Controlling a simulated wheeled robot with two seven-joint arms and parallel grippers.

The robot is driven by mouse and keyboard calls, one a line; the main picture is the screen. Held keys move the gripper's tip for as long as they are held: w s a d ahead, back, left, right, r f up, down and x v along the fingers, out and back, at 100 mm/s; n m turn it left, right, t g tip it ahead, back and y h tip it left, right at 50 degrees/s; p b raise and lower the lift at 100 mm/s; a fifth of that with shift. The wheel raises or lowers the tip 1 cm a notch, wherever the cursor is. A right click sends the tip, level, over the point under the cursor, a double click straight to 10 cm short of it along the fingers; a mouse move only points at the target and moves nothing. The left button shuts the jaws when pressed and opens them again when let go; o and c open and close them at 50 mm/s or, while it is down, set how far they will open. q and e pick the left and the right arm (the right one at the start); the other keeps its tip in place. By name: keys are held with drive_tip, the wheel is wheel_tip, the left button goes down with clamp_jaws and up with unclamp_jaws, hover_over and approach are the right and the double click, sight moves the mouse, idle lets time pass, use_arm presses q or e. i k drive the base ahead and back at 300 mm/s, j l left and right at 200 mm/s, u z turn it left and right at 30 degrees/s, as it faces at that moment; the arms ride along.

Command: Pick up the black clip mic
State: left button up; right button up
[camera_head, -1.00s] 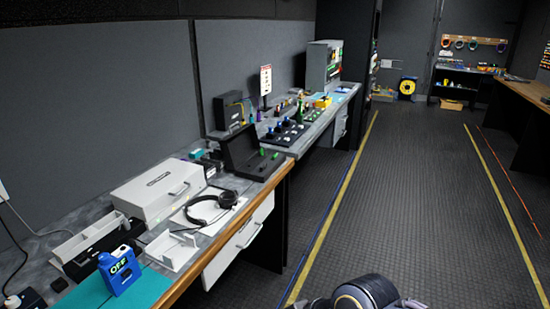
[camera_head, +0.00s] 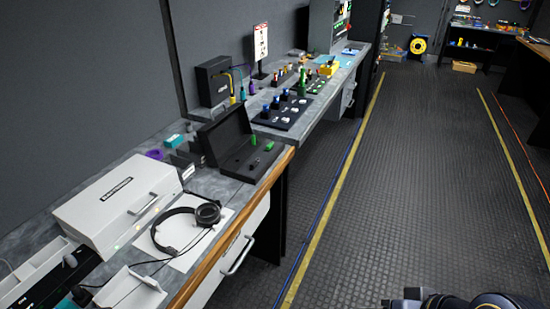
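I cannot clearly make out a black clip mic. A small dark piece (camera_head: 82,295) with a thin cable lies on the bench at the lower left, but it is too small to identify. A small grey capsule-shaped piece (camera_head: 70,261) sits near the white tray (camera_head: 32,272). An open black case (camera_head: 238,143) farther along the bench holds small green and dark pieces. Part of my own arm shows at the bottom right edge. Neither of my grippers is in view.
Black headphones (camera_head: 206,213) lie on a white sheet beside a large white case (camera_head: 118,203). A white holder (camera_head: 130,290) stands near the bench's front edge. A black panel with blue-topped knobs (camera_head: 286,112) is farther back. The dark floor (camera_head: 400,180) right of the bench is clear.

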sight(253, 166)
drive_tip(key=u, duration=1.5)
drive_tip(key=i+l+u, duration=0.1)
drive_tip(key=l, duration=0.55)
drive_tip(key=i+l+u, duration=0.15)
drive_tip(key=l, duration=0.55)
drive_tip(key=l+u, duration=0.1)
drive_tip(key=l, duration=0.55)
